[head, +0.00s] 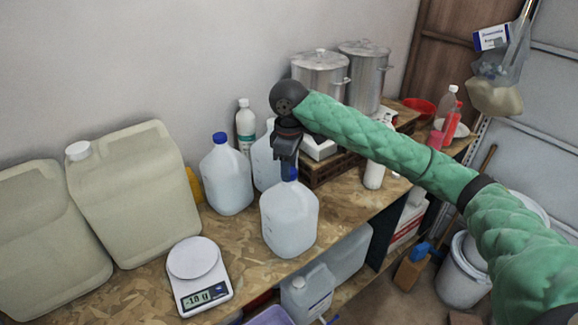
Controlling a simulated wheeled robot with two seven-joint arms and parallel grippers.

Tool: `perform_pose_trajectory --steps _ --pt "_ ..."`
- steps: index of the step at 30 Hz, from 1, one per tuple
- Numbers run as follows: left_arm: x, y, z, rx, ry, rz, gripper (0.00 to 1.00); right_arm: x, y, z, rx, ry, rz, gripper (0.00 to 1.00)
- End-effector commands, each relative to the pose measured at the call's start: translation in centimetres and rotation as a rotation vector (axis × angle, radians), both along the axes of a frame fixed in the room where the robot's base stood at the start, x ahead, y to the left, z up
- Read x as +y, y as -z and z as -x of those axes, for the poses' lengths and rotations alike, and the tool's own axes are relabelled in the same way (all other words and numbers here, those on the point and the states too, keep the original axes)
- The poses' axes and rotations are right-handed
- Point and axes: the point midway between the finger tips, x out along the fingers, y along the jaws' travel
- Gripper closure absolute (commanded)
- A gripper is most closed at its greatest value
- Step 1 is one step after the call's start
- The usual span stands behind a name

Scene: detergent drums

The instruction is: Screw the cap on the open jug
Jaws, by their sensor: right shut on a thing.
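A translucent jug (289,222) stands upright near the front edge of the wooden bench. My right gripper (289,172) points down over its mouth and is shut on a blue cap (293,175). The cap is at the jug's neck, partly hidden by the fingers; I cannot tell whether it is seated on the thread. My left gripper is not in view.
A jug with a blue cap (227,178) stands to the left, and another jug (263,158) stands behind my gripper. A kitchen scale (197,262) and large canisters (130,195) are at left. Steel pots (320,75) stand at the back. The bench (345,210) is clear right of the jug.

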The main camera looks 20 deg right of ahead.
Motion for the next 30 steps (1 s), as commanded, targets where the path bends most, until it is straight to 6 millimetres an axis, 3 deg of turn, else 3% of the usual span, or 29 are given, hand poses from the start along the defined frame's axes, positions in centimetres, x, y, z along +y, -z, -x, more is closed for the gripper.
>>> perform_pose_trajectory --steps 4,5,6,20,30 --pt "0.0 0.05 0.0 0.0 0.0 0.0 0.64 0.05 0.23 0.08 0.004 -0.003 0.0 0.86" --pt "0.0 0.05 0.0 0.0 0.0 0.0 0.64 0.05 0.23 0.09 0.004 -0.003 0.0 0.55" --pt "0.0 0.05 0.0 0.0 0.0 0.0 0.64 0.05 0.22 0.08 0.004 -0.003 0.0 0.48" --pt "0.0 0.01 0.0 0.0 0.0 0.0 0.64 0.01 -0.17 0.02 0.0 -0.011 0.0 0.48" --pt "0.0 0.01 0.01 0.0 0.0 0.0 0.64 -0.04 -0.19 0.03 0.0 -0.322 0.001 0.48"
